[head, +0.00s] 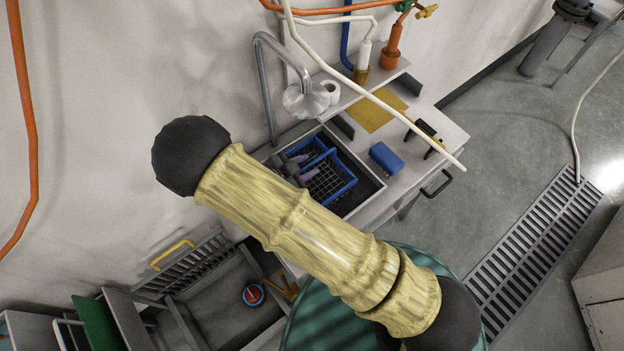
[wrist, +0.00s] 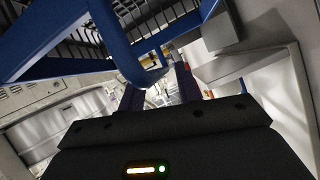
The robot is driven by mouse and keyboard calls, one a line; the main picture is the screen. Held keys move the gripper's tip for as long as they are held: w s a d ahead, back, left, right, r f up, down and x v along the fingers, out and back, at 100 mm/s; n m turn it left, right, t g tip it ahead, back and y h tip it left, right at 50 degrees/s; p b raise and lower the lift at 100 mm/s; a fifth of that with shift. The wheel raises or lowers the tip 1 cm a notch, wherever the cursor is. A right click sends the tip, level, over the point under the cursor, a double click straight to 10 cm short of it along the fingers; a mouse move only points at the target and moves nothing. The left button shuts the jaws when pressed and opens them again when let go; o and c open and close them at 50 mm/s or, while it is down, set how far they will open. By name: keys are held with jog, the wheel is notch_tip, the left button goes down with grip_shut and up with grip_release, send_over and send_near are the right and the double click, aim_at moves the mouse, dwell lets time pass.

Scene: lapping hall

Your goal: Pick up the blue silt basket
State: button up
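The blue silt basket (head: 345,190), a blue frame with a dark mesh floor and a raised blue handle, sits in the grey sink basin by the wall. In the wrist view its blue handle (wrist: 112,38) looms large at upper left, with frame bars and mesh behind. My gripper (head: 304,167) is at the basket's left side, by the handle. In the wrist view my gripper (wrist: 158,90) shows two dark purple fingers standing apart, with the handle's lower bend at the gap between them. The fingers look open; contact with the handle cannot be made out.
A blue brush-like block (head: 386,158) lies on the counter at right. A white hose (head: 400,118) crosses above. A lower sink (head: 225,305) stands at left.

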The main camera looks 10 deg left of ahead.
grip_shut()
dwell(1.2)
